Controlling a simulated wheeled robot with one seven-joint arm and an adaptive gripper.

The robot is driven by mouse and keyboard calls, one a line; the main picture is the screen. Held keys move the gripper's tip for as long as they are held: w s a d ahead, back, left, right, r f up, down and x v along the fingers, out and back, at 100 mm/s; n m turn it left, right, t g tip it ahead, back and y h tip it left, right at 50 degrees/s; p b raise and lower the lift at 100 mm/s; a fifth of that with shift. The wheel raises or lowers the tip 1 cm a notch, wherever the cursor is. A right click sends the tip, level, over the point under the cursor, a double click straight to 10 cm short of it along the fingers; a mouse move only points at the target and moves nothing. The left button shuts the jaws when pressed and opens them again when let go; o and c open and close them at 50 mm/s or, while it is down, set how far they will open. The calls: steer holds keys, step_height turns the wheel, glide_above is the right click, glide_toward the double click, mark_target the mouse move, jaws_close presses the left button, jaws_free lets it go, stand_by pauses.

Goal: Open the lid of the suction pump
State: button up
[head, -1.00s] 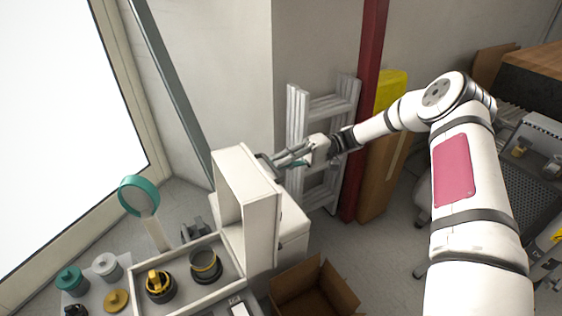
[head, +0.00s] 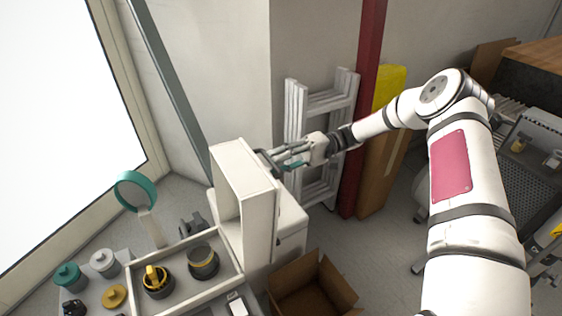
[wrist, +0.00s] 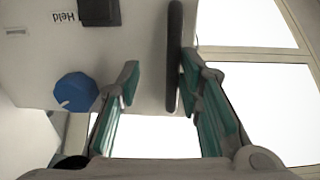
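The suction pump's white, hollow lid (head: 259,218) stands raised, roughly upright, with its open side facing left in the head view. My gripper (head: 277,161) is at the upper right, on the outer side of the lid. In the wrist view, a dark bar handle (wrist: 174,58) on the white outer face lies between the fingertips of my gripper (wrist: 160,78). It is close to the right finger and clear of the left one. The fingers are spread. A blue knob (wrist: 76,92) and a black block (wrist: 99,12) are on the same face.
Left of the lid, a white-rimmed tray (head: 172,250) holds dark and yellow parts. A teal-ringed magnifier (head: 135,190) stands behind it. An open cardboard box (head: 312,290) is on the floor at the lower middle. A ladder (head: 320,104) and red post (head: 366,105) stand behind my gripper.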

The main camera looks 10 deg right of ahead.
steer(key=shift+w+d+r, duration=0.1)
steer(key=shift+d, duration=0.05)
steer(key=v, duration=1.1)
steer(key=shift+w+d, duration=0.15)
steer(key=shift+d, duration=0.2)
